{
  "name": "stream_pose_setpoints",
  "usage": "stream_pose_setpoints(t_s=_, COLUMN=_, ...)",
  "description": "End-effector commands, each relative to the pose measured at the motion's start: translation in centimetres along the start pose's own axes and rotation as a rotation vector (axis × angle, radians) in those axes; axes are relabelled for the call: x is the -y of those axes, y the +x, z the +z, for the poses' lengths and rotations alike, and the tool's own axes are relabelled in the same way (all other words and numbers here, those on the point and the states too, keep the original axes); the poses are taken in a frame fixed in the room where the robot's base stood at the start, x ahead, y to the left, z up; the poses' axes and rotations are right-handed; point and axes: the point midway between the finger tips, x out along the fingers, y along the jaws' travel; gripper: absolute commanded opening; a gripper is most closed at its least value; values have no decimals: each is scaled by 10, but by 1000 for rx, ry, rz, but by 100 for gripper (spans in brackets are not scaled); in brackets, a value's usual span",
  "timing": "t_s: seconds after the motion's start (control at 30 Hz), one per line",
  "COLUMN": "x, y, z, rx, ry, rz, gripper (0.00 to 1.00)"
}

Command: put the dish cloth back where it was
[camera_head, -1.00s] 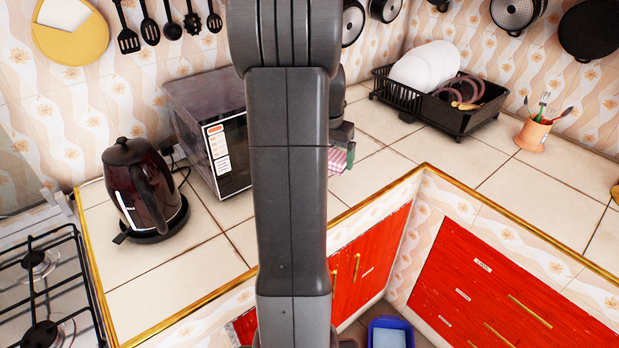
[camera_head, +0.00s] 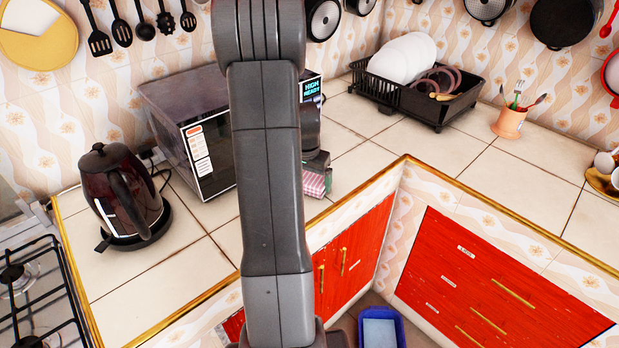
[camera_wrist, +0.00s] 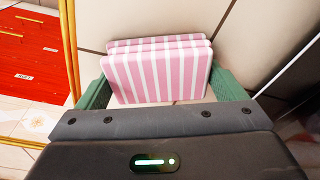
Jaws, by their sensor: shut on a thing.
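The dish cloth (camera_wrist: 158,75) is a folded pink and white striped cloth. In the wrist view it stands between the green pads of my gripper (camera_wrist: 160,90), which is shut on it. In the head view the cloth (camera_head: 314,184) shows just right of my arm, over the counter in front of the microwave. My gripper (camera_head: 317,165) is partly hidden there by my arm. I cannot tell whether the cloth touches the counter.
The microwave (camera_head: 190,130) stands close behind and left of my gripper. A kettle (camera_head: 122,195) is at the left. A black dish rack (camera_head: 415,98) with plates and an orange cutlery cup (camera_head: 509,122) stand at the back right. Counter tiles (camera_head: 425,150) between are clear.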

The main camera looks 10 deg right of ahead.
Motion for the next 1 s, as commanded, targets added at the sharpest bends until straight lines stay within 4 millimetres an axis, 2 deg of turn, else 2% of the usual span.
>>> stream_pose_setpoints(t_s=0.13, x=0, y=2, z=0, rx=0, ry=0, rz=0, gripper=72)
stream_pose_setpoints(t_s=0.17, x=0, y=2, z=0, rx=0, ry=0, rz=0, gripper=94)
stream_pose_setpoints(t_s=0.2, x=0, y=1, z=0, rx=0, ry=0, rz=0, gripper=100)
stream_pose_setpoints(t_s=0.43, x=0, y=0, z=0, rx=0, ry=0, rz=0, gripper=100)
stream_pose_setpoints(t_s=0.57, x=0, y=-7, z=-1, rx=-2, ry=-1, rz=-1, gripper=100)
stream_pose_setpoints(t_s=0.67, x=1, y=-22, z=-1, rx=-4, ry=-1, rz=-2, gripper=100)
stream_pose_setpoints(t_s=1.0, x=1, y=-92, z=-1, rx=-4, ry=-1, rz=-2, gripper=100)
